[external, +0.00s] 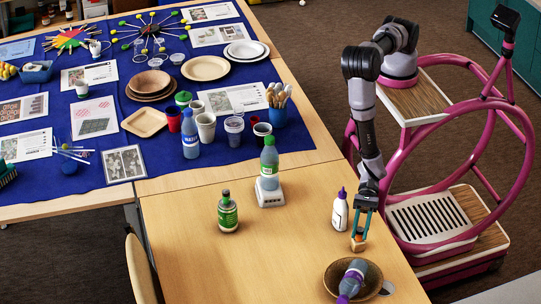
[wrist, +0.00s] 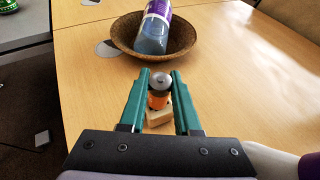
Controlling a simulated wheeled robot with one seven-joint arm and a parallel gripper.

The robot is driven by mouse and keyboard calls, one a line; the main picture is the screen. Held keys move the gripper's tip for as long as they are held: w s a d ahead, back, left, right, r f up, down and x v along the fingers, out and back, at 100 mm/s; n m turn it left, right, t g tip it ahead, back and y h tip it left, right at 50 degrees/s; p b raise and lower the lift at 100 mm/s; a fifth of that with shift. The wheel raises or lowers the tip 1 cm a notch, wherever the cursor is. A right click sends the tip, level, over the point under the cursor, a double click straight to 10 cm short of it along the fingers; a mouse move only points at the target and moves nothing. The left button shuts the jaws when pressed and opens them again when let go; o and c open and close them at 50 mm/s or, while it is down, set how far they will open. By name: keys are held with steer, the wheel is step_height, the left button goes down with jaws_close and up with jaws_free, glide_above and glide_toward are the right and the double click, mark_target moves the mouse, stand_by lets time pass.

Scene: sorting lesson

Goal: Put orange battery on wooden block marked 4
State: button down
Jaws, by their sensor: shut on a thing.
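My gripper (external: 363,230) reaches down to the right side of the light wooden table, and its green fingers also show in the wrist view (wrist: 160,82). The fingers are shut on the orange battery (wrist: 158,101), which is upright with a grey top. The small wooden block (wrist: 159,117) shows directly below the battery, and also in the external view (external: 358,247). I cannot tell whether the battery touches the block or is just above it. No number on the block is readable in these frames.
A brown bowl (external: 330,278) holding a purple-capped bottle (external: 352,278) is close in front of the block. A white bottle with a purple cap (external: 340,212) stands just left of my gripper. A green bottle (external: 228,213) and a white scale (external: 270,195) stand further left, with clear table between.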

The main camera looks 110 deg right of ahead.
steer(key=c, duration=0.6)
jaws_free()
steer(key=shift+f, duration=0.1)
